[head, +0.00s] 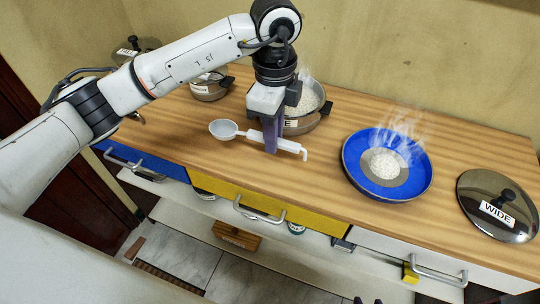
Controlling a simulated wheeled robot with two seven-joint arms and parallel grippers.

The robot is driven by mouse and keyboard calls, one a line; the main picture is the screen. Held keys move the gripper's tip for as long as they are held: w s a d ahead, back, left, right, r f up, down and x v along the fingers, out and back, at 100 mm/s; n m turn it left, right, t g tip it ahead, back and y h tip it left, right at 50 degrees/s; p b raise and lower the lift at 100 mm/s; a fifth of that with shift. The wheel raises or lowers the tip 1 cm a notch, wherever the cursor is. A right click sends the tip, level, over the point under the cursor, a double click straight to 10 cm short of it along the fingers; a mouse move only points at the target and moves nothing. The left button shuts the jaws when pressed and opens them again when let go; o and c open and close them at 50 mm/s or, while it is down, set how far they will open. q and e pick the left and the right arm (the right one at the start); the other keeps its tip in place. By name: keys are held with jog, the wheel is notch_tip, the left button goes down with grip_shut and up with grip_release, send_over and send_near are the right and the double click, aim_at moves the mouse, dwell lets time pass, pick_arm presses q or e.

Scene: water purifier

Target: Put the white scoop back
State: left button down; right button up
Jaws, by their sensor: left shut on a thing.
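The white scoop (224,129) is held level above the wooden counter, its bowl to the left and its hooked handle end to the right. My left gripper (271,148) points down and is shut on the scoop's handle. The scoop is in front of a steel pot (309,121) of white grains, which steams and is partly hidden by my gripper. The bowl of the scoop looks empty. My right gripper is not in view.
A blue pan (355,176) with steaming white grains stands right of the scoop. A lid marked WIDE (482,222) lies at the far right. A smaller pot (207,91) and another lid (133,47) are at the back left. Drawers with handles line the front edge (258,197).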

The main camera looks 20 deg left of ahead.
pick_arm(q)
jog(key=shift+f, duration=3.05)
jog(key=shift+f, duration=0.15)
jog(key=c, duration=1.7)
grip_release()
notch_tip(320, 180, up, 12)
jog(key=shift+r, duration=0.2)
